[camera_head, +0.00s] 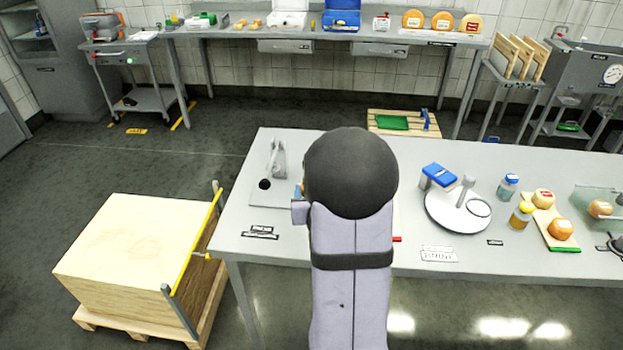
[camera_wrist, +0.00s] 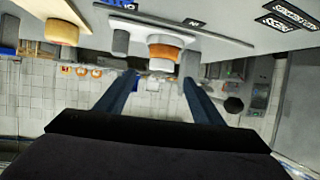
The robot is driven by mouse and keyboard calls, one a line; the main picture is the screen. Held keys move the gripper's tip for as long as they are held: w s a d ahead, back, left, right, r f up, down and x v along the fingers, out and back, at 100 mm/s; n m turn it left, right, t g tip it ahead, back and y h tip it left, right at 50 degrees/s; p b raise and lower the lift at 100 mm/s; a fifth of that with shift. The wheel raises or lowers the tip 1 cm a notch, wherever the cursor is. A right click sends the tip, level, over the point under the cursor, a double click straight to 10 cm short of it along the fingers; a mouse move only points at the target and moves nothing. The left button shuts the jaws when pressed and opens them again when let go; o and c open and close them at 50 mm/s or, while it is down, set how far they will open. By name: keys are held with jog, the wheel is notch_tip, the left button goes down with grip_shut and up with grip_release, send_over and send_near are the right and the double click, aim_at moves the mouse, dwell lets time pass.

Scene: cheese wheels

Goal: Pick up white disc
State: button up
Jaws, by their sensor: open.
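A white round disc (camera_head: 449,217) lies flat on the steel table right of my arm in the head view, with a grey post and a ring on it. In the wrist view my gripper (camera_wrist: 160,88) is open, its two dark blue fingers apart with nothing between them. An orange round piece (camera_wrist: 165,51) with a pale top edge sits beyond the fingers, between grey blocks. A small white piece (camera_wrist: 161,65) shows just below it; I cannot tell whether it is a disc. In the head view my arm hides my gripper and the table's middle.
A blue block (camera_head: 439,175) stands behind the disc. Jars (camera_head: 521,214) and cheeses on a board (camera_head: 562,245) stand to its right. A grey fixture (camera_head: 278,158) is at the table's left. A wooden crate (camera_head: 140,250) stands left on the floor.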

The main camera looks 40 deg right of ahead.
jog(key=shift+x, duration=1.05)
jog(key=shift+w+p, duration=0.15)
jog(key=shift+p, duration=0.2)
jog(key=shift+p+x, duration=0.75)
jog(key=shift+x, duration=1.75)
jog(key=shift+w+a, duration=0.1)
jog(key=shift+r, duration=0.1)
jog(key=c, duration=1.2)
jog(key=shift+r, duration=0.1)
